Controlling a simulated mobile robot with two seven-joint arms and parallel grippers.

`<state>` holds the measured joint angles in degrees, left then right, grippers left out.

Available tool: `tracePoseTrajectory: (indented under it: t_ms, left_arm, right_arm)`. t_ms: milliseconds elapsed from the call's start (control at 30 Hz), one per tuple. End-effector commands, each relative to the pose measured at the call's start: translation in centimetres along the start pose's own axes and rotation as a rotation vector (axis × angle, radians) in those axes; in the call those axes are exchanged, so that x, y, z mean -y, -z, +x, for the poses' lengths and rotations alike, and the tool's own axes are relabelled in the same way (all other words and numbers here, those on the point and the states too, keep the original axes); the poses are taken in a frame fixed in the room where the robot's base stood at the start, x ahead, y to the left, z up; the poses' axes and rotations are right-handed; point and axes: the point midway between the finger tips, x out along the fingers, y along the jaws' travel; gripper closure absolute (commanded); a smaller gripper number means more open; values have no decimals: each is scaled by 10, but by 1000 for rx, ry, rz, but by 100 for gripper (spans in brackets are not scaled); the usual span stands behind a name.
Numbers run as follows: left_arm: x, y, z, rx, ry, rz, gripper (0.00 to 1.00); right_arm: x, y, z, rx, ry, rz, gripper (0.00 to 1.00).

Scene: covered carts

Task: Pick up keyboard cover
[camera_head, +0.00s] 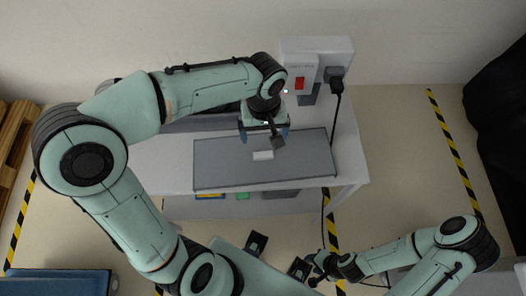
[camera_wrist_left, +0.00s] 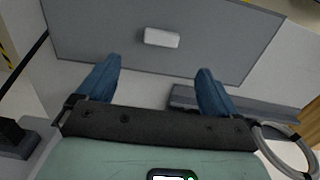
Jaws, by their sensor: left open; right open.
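The keyboard cover (camera_head: 222,165) is a flat grey rectangular panel on the white cart, with a small white handle (camera_head: 263,155) in its middle. Both also show in the left wrist view, the cover (camera_wrist_left: 90,25) ahead of the fingers and the handle (camera_wrist_left: 161,38) beyond their gap. My left gripper (camera_head: 264,135) is over the far edge of the cover. Its blue fingers (camera_wrist_left: 156,85) are spread, with nothing between them, apart from the handle. My right gripper (camera_head: 313,268) is low in the head view, away from the cart; its fingers are hard to make out.
The white cart (camera_head: 350,155) stands against the wall. A power box with a red switch (camera_head: 299,83) and a black plug and cable (camera_head: 337,85) is behind the cover. A dark strip (camera_head: 205,124) lies behind the cover, partly hidden by my left arm. Yellow-black floor tape (camera_head: 445,130) runs at right.

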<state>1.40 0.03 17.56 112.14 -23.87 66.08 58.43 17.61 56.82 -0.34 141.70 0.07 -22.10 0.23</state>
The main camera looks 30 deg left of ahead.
Motion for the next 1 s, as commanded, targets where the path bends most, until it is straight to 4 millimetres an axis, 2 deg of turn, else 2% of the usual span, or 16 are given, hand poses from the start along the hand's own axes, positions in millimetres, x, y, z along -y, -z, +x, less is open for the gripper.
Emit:
tracePoseTrajectory:
  t_ms: [33, 200, 467, 700, 800, 1000]
  left_arm:
    - [1, -1, 14, 5, 5, 0, 6]
    - [1, 0, 41, 4, 3, -1, 6]
    - [1, -2, 61, 3, 2, 0, 6]
    - [2, -5, 96, 3, 3, 0, 6]
    - [2, -5, 103, 2, 1, 0, 6]
    - [2, -5, 103, 0, 0, -1, 6]
  right_arm:
    - [-2, -1, 3, 2, -1, 1, 57]
    - [-3, -2, 6, 4, -1, 1, 57]
    - [-3, -2, 8, 4, -1, 1, 57]
    - [-4, -2, 10, 5, -1, 1, 57]
    - [-4, -2, 11, 5, -2, 1, 57]
    - [-4, -2, 10, 5, -2, 1, 57]
